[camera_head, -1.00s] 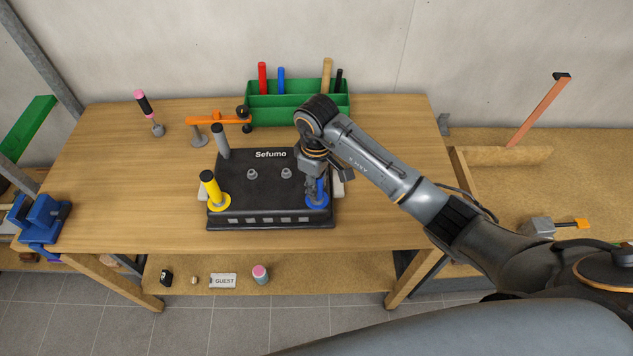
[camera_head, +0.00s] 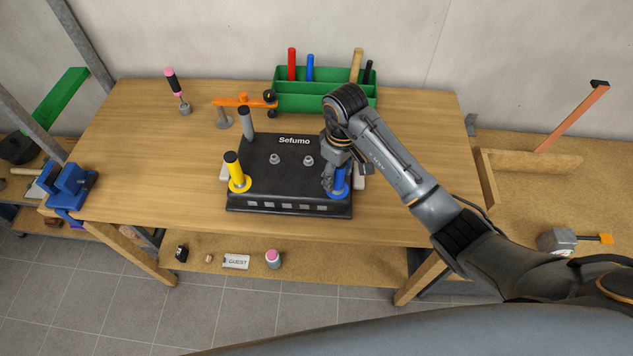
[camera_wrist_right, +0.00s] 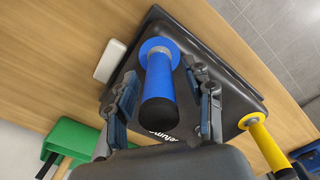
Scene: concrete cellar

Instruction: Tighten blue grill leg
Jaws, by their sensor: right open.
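The black grill body (camera_head: 262,200), marked "Sefumo", lies on the workbench with its legs pointing up. The blue leg (camera_head: 341,182) stands upright at its front right corner, partly hidden by my gripper. In the right wrist view the blue leg (camera_wrist_right: 160,75), with its blue flange and black tip, is between the fingers. My right gripper (camera_wrist_right: 168,100) is open around the blue leg, with a visible gap on each side. A yellow leg (camera_head: 236,172) stands at the front left corner and a grey leg (camera_head: 246,124) at the back left. My left gripper is not in view.
A green bin (camera_head: 313,101) with several upright tools stands behind the grill. An orange clamp (camera_head: 243,101) and a pink-handled tool (camera_head: 174,83) stand at the back left. A blue vise (camera_head: 72,187) is on the left edge.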

